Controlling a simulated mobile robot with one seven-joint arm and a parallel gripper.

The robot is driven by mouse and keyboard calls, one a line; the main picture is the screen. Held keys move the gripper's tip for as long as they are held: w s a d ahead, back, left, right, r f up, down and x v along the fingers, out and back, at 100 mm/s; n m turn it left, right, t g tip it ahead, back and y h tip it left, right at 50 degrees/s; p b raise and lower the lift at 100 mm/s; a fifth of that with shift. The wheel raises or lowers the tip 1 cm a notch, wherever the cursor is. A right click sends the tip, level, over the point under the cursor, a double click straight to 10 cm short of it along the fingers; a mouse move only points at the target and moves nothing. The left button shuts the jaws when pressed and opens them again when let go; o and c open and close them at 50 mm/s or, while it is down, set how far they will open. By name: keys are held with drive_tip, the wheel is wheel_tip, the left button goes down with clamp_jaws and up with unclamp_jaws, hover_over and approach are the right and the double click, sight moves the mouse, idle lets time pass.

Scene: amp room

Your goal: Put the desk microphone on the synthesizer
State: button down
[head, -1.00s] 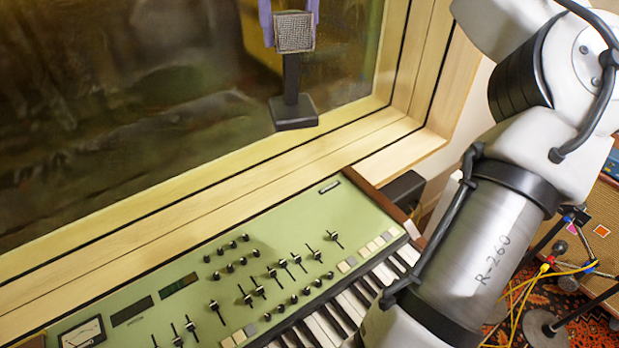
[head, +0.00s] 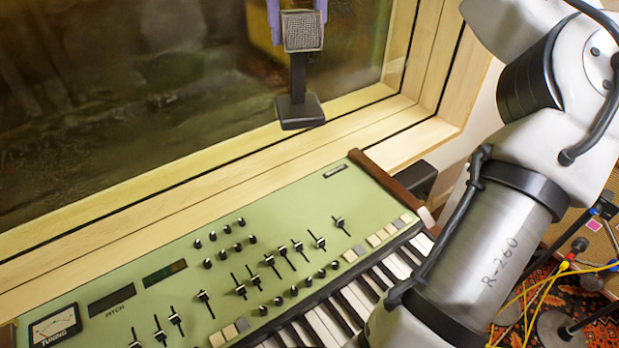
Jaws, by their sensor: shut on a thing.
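The desk microphone (head: 302,32) has a square mesh head, a black stem and a black block base (head: 300,111). It hangs upright in the air at the top of the head view, in front of the window. My gripper (head: 297,10) shows only as two purple fingers at the top edge, shut on the microphone's head from either side. The rest of the gripper is out of the picture. The green synthesizer (head: 215,234) lies below, with sliders, knobs and a keyboard. The microphone's base appears above its back edge in the picture and is apart from it.
The synthesizer's top has a bare strip towards its back right, with sliders and knobs (head: 270,262) in front. A wooden window frame (head: 180,190) runs behind it. Cables and stands (head: 560,270) are on the rug at right.

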sight(299, 97)
wheel_tip(299, 97, down, 2)
drive_tip(key=shift+f+b, duration=0.2)
drive_tip(key=shift+b, duration=0.4)
wheel_tip(299, 97, down, 20)
drive_tip(key=shift+r, duration=0.2)
drive_tip(key=shift+f+b, duration=0.15)
drive_tip(key=shift+b, duration=0.25)
drive_tip(key=c, duration=0.8)
unclamp_jaws()
drive_tip(key=shift+o, duration=0.2)
wheel_tip(299, 97, up, 12)
drive_tip(key=shift+r, duration=0.15)
